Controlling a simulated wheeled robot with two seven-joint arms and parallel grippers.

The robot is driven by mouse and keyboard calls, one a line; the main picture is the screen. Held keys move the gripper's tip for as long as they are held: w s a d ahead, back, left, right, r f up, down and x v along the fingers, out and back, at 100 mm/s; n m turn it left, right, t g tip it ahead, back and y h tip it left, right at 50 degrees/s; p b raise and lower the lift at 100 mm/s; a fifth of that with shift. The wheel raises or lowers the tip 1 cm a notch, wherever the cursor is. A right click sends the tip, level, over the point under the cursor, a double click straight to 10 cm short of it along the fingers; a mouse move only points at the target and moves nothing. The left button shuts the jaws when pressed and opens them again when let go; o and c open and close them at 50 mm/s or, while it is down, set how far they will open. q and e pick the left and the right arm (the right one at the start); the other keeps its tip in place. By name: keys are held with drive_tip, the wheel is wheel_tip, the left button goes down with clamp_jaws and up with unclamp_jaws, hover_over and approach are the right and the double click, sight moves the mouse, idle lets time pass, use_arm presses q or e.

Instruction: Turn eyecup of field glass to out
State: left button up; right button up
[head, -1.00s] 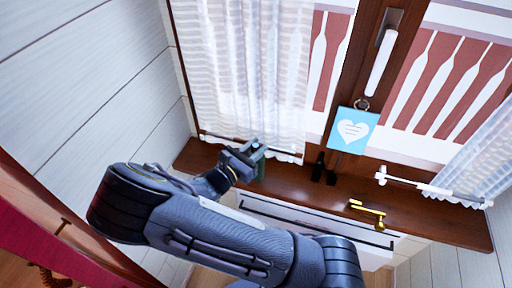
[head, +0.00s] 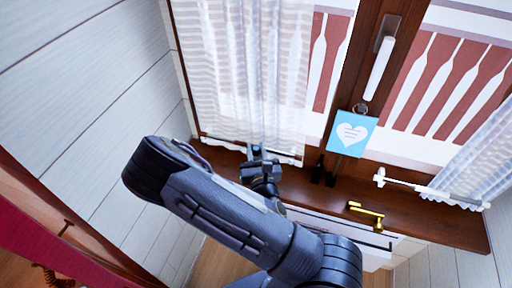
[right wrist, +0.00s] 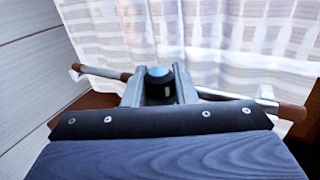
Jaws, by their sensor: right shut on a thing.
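My right gripper (head: 256,157) is at the brown window sill, below the left curtain. In the right wrist view its two grey fingers (right wrist: 158,76) are shut on the black round eyecup (right wrist: 159,86) of the field glass, one finger on each side. The eyecup has a blue-tinted glassy top and a small pale mark on its side. The lower body of the field glass is hidden behind the gripper. In the head view the arm and gripper cover most of it. My left gripper is not in view.
Two small dark objects (head: 318,168) stand on the sill (head: 410,215) right of the gripper. A brass handle (head: 366,213) is further right. White curtains (head: 255,75) hang close behind, with a rod along the lower edge. A blue heart card (head: 352,133) hangs from the window.

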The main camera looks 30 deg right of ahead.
drive_tip(key=n+y+p, duration=0.1)
drive_tip(key=y, duration=0.1)
drive_tip(key=n+t+y+p, duration=0.1)
drive_tip(key=y, duration=0.1)
drive_tip(key=shift+d+r+n+p, duration=0.1)
drive_tip(key=shift+r+n+p, duration=0.1)
drive_tip(key=shift+n+p, duration=0.2)
drive_tip(key=shift+f+n+y+p, duration=0.15)
drive_tip(key=shift+n+y+p, duration=1.1)
drive_tip(key=shift+y, duration=0.85)
drive_tip(key=o, duration=1)
